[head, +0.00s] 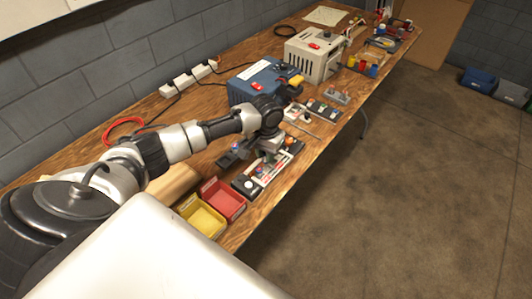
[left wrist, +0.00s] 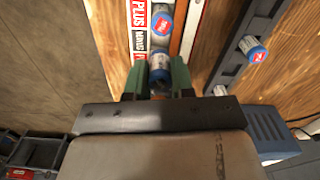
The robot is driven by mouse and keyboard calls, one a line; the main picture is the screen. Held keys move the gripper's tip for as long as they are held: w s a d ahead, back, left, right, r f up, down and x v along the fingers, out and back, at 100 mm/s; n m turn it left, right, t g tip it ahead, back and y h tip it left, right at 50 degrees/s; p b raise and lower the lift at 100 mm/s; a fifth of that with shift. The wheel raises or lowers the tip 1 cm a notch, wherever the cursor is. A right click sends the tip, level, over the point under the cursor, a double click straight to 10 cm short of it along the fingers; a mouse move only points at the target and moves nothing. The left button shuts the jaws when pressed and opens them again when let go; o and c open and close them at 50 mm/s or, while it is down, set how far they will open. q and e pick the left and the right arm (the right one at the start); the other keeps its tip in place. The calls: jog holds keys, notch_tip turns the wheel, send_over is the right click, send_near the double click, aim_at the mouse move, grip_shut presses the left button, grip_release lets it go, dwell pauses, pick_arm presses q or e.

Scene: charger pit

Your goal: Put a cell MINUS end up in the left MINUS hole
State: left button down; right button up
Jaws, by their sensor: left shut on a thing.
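In the left wrist view, my left gripper (left wrist: 159,75) has its green fingers shut on a blue cell (left wrist: 160,62) with a pale end facing the camera. Just beyond it, another blue cell with a red end (left wrist: 162,23) stands beside the label strip (left wrist: 139,30) reading PLUS and MINUS. In the head view, my left gripper (head: 268,153) is low over the charger (head: 248,186) near the table's front edge. The held cell's lower end and the hole under it are hidden. My right gripper is not in view.
A dark rack (left wrist: 228,68) with a blue cell (left wrist: 252,48) stands to the right in the wrist view. A red bin (head: 222,199) and yellow bin (head: 202,217) sit left of the charger. A blue box (head: 262,82) and grey box (head: 315,52) stand behind.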

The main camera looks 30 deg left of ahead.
pick_arm(q)
jog(key=shift+f+b, duration=0.75)
jog(key=shift+f, duration=0.05)
jog(key=shift+f+b, duration=0.6)
jog(key=shift+b, duration=0.4)
jog(key=shift+f, duration=0.7)
jog(key=shift+f+p, duration=0.3)
jog(key=shift+p, duration=0.05)
jog(key=c, duration=0.9)
grip_release()
